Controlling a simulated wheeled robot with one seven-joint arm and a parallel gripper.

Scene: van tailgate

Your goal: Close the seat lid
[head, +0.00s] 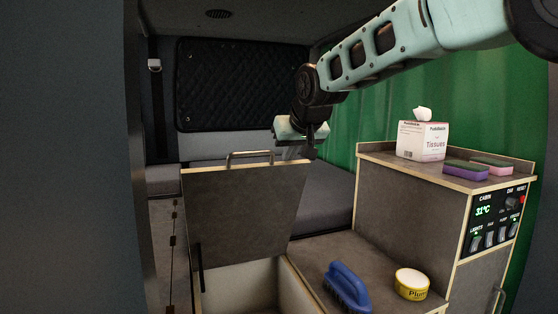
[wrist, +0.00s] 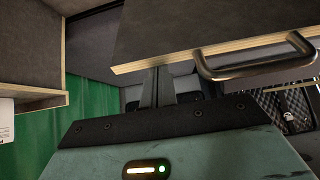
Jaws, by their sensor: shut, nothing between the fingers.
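The seat lid (head: 245,210) is a grey-brown panel with pale wood edges. It stands raised, tilted steeply up, over the open seat box (head: 262,284). A metal bar handle (head: 250,156) sits on its top edge. My gripper (head: 312,154) is shut and empty, near the lid's upper right corner, right of the handle. In the wrist view, my gripper (wrist: 158,95) points towards the lid (wrist: 190,30), whose edge crosses above it, and the handle (wrist: 255,68) is to the right. I cannot tell whether the fingers touch the lid.
A blue brush (head: 346,287) and a round yellow tin (head: 411,284) stand on the bench right of the opening. A cabinet (head: 410,190) at right carries a tissue box (head: 422,140) and two sponges (head: 478,168). A dark wall (head: 65,160) stands at left.

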